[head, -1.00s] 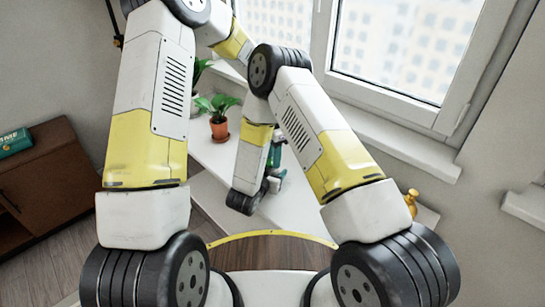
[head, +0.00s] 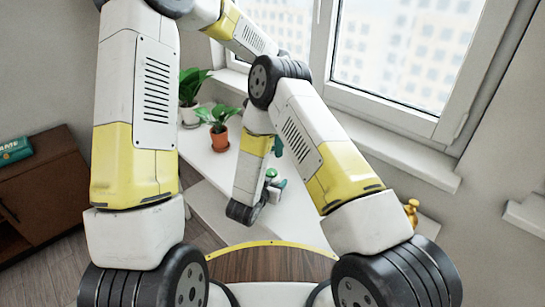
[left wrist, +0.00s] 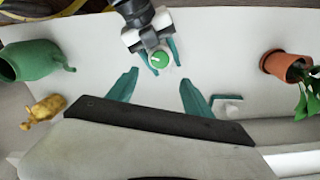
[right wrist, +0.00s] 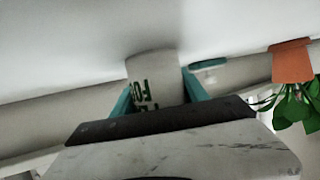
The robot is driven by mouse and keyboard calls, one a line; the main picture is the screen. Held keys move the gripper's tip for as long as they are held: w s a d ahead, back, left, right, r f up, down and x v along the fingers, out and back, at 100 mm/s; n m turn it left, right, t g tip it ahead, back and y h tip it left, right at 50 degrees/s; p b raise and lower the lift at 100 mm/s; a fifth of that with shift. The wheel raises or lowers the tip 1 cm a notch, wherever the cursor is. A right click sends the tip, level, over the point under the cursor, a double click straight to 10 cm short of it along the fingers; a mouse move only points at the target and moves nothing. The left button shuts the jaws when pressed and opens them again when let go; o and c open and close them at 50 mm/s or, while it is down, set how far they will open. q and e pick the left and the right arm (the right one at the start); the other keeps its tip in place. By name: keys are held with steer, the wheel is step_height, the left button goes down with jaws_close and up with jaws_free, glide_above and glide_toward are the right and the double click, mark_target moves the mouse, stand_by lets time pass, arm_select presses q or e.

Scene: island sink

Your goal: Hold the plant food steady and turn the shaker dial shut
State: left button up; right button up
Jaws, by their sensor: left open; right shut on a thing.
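The plant food shaker is a white container (right wrist: 152,75) with green lettering, partly cut off, in the right wrist view. Its round green dial (left wrist: 160,59) with a pale mark faces the camera in the left wrist view; the dial also shows in the head view (head: 271,173). My right gripper (right wrist: 157,93) is shut on the shaker's body, a teal finger on each side. My left gripper (left wrist: 156,83) is open and empty, its teal fingers wide apart, with the dial beyond their tips. In the head view my right forearm hides most of the left gripper.
A potted plant (head: 219,138) stands on the white table (head: 205,160), with another plant (head: 189,88) behind it. A green jug (left wrist: 30,62) and a gold ornament (left wrist: 42,110) are at left in the left wrist view.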

arm_select(q)
step_height(320, 180, up, 3)
steer(key=shift+f, duration=0.2)
arm_select(e)
steer(key=o, duration=1.6)
steer(key=shift+c, duration=0.2)
